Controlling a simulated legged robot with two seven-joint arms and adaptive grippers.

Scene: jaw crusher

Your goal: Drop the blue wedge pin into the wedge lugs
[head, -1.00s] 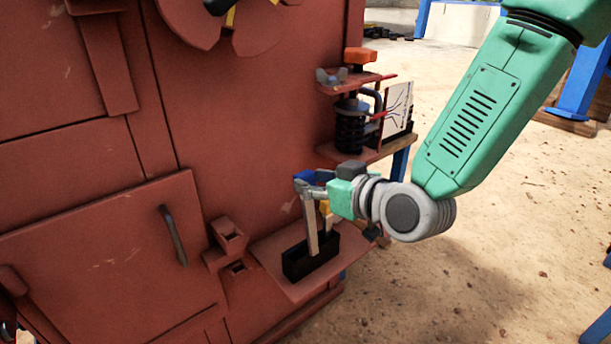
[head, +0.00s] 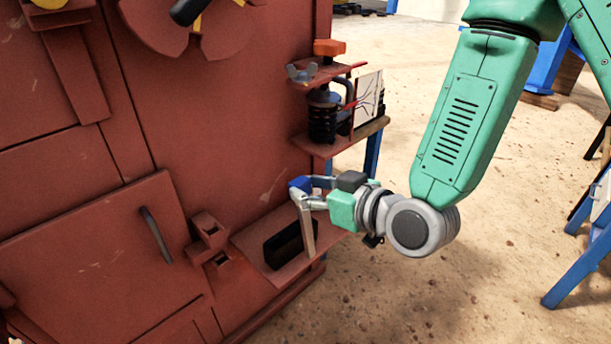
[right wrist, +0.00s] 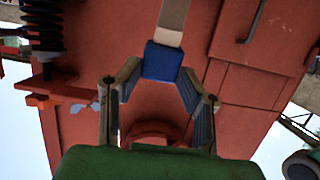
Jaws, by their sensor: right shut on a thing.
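The blue wedge pin has a blue head (head: 300,184) and a pale tapered shank (head: 307,228). My right gripper (head: 304,192) is shut on the blue head, with the shank hanging down, slightly tilted. In the right wrist view, the blue head (right wrist: 163,62) sits between my fingertips and the shank points away. The wedge lugs (head: 210,230) are red brackets with square openings on the red machine face, left of the pin. A black holder (head: 287,246) sits on the red shelf; the shank overlaps its right end in the picture. Whether they touch is unclear. My left gripper is not visible.
The red shelf (head: 262,231) juts out beside the lugs. A black spring assembly (head: 322,120) and a white card (head: 368,98) stand above on another shelf. A door handle (head: 155,234) protrudes left of the lugs. Open ground lies to the right.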

